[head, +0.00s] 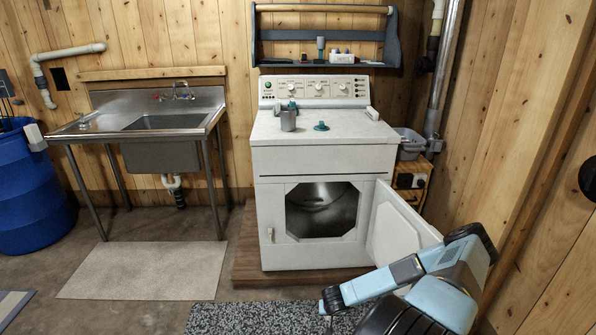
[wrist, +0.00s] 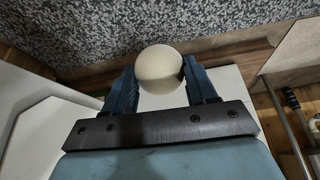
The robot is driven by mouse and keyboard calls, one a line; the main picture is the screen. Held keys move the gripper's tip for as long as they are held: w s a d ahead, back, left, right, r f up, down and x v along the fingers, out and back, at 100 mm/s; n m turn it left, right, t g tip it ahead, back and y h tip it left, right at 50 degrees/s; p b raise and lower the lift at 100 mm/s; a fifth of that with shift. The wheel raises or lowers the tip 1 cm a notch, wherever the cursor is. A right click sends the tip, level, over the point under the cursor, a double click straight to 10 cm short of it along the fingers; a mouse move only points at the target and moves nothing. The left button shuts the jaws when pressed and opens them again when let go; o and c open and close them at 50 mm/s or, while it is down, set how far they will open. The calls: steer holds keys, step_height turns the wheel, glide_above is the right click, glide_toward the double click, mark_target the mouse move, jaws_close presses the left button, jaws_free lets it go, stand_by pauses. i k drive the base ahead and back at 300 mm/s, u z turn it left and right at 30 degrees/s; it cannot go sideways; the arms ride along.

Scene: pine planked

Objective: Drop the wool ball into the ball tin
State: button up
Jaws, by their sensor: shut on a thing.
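My gripper (wrist: 160,82) is shut on a cream-white wool ball (wrist: 159,68) in the wrist view, with one blue finger on each side of it. The head view does not show the ball; my arm reaches down to the bottom edge there. The inside of the tin cannot be made out.
The dryer door (head: 398,228) hangs open to the right, beside my arm. A grey shelf (head: 325,62) is on the wall above the dryer. A steel sink (head: 165,121) and a blue barrel (head: 30,190) stand left. A speckled mat (head: 270,318) lies in front.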

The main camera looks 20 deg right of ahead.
mark_target(289, 132)
steer(key=i, duration=1)
